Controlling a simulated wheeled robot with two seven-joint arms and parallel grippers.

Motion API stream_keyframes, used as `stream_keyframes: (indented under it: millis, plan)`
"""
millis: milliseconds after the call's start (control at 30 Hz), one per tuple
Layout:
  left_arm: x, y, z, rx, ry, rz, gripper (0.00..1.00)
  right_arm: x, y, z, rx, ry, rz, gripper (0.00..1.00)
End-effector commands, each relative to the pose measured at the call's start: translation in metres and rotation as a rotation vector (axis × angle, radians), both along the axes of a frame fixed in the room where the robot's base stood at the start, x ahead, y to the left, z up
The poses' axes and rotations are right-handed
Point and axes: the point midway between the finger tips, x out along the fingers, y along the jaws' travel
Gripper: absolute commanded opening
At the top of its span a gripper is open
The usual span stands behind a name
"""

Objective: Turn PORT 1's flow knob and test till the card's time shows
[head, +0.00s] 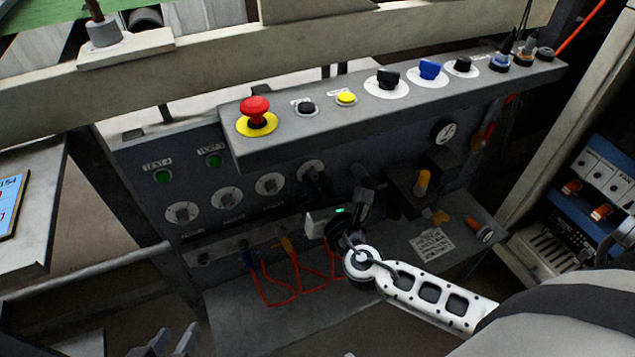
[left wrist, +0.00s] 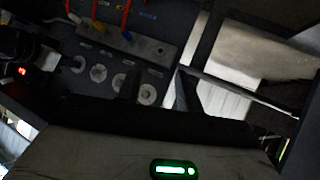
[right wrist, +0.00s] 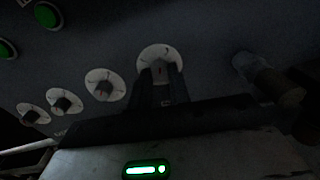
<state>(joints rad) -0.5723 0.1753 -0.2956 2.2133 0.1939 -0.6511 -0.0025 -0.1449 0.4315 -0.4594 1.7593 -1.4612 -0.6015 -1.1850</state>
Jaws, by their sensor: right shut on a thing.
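A row of round flow knobs with white dials runs along the dark panel: the left knob (head: 182,212), second (head: 227,197), third (head: 269,183) and fourth (head: 311,168). Their port labels are too small to read. My right gripper (head: 318,182) is at the fourth knob. In the right wrist view its fingers (right wrist: 160,80) are shut on that knob, whose dial (right wrist: 158,53) shows around them. Green test buttons (head: 163,176) sit above the row; the shelf hides any further right. A printed card (head: 432,242) lies on the lower ledge, its text unreadable. My left gripper (head: 168,342) is open and empty, low at the front.
The upper shelf (head: 390,100) overhangs the panel, carrying a red emergency button (head: 256,110), a yellow button (head: 346,98) and several selectors. Orange tubes (head: 296,275) loop below the knobs. A gauge (head: 445,131) is at right.

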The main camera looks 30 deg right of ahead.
Motion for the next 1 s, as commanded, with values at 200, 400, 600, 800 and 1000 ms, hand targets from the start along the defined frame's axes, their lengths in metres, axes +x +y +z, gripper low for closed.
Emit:
stream_keyframes:
  millis: [200,400,600,800,1000]
  plan:
    - [0.0,0.0,-0.002,-0.001,-0.002,0.0,0.36,0.0,0.0,-0.001,0.039,-0.003,-0.002,0.0]
    - [0.003,-0.001,0.0,-0.009,-0.029,0.002,0.36,0.0,0.0,-0.001,0.148,-0.01,-0.002,0.0]
    - [0.007,-0.003,0.007,-0.025,-0.077,-0.002,0.36,0.0,0.0,-0.002,0.318,-0.02,-0.002,0.0]
    - [0.009,-0.005,0.014,-0.043,-0.122,-0.004,0.36,0.0,0.0,-0.001,0.51,-0.031,-0.002,0.0]
    - [0.008,-0.008,0.019,-0.062,-0.154,-0.005,0.36,0.0,0.0,-0.001,0.7,-0.042,-0.003,0.0]
